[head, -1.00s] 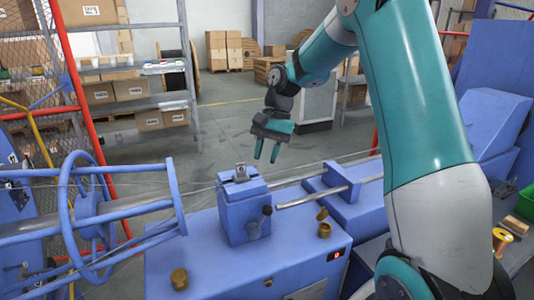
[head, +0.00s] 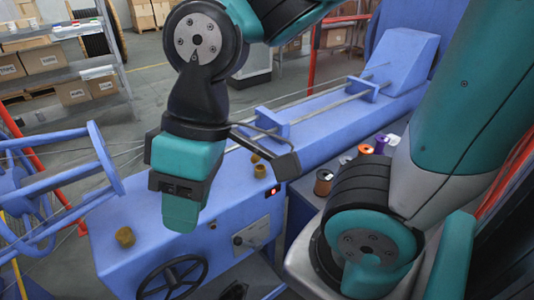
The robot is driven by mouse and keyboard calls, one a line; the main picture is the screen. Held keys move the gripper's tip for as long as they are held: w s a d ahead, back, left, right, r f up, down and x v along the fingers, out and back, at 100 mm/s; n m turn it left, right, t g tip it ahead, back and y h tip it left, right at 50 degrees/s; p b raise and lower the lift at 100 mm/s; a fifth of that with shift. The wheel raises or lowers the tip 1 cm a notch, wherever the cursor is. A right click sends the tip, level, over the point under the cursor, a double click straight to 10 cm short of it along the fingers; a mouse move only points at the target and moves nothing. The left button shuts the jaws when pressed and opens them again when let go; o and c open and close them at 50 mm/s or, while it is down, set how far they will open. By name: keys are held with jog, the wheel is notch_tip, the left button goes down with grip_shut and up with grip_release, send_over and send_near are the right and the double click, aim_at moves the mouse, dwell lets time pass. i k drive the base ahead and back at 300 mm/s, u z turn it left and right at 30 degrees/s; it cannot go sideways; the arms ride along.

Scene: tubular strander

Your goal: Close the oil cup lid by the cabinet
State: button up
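A small brass oil cup (head: 260,171) stands on the blue machine top near its front edge. Its lid (head: 254,158) appears raised at the back of the cup. Another brass cup (head: 125,237) stands farther left on the same top; its lid looks down, but I cannot be sure. My gripper (head: 181,214) hangs fingers-down in front of the machine top, between the two cups in the picture, touching neither visibly. Its teal fingers overlap from this side, so their opening is hidden. It covers part of the blue machine behind it.
A blue ring frame (head: 100,165) stands left. Metal rods (head: 320,101) run along the machine behind. Several spools (head: 346,167) lie right of it.

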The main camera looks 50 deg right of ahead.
aim_at(255, 159)
jog(key=z, duration=0.3)
jog(key=k, duration=0.2)
jog(key=u, duration=0.75)
jog(key=i, duration=0.75)
jog(key=z, duration=0.75)
jog(key=i, duration=0.45)
jog(key=z, duration=0.35)
